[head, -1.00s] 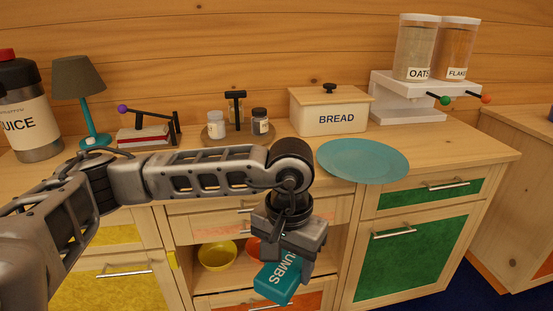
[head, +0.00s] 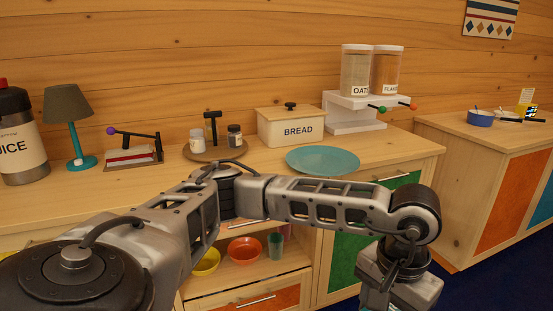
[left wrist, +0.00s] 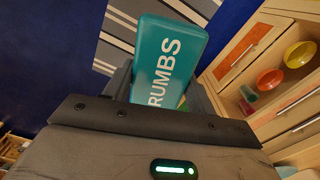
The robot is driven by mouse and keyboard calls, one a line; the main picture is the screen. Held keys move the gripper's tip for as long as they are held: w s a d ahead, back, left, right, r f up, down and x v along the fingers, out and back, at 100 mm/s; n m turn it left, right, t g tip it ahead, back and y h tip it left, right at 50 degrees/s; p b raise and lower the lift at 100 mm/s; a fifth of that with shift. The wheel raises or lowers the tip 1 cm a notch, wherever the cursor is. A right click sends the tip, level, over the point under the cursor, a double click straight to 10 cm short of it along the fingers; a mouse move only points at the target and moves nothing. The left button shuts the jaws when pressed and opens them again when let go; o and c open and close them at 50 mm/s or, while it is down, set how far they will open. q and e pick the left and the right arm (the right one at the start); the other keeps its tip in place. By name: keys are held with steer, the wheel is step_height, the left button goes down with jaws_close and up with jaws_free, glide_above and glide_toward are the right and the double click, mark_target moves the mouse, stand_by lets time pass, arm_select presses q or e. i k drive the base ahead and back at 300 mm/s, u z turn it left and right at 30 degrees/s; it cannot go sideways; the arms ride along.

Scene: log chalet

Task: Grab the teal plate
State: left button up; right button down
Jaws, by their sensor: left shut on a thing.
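The teal plate (head: 323,159) lies flat on the wooden counter, right of the bread box, near the front edge. My left arm reaches across the front of the counter. Its gripper (left wrist: 155,98) is shut on a teal box lettered "RUMBS" (left wrist: 168,60), seen in the left wrist view. In the head view the gripper's fingers and the box are out of frame below, with the wrist low in front of the green cabinet door, apart from the plate. My right gripper is not in view.
The bread box (head: 290,128) stands left of the plate and the cereal dispenser (head: 362,100) behind it. A round tray (head: 216,151) holds jars. Open shelves below hold a yellow bowl (head: 206,262) and an orange bowl (head: 245,250). A second counter (head: 470,133) stands right.

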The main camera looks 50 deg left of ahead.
mark_target(319, 160)
steer(key=u, duration=0.1)
steer(key=i, duration=1)
steer(key=u, duration=0.65)
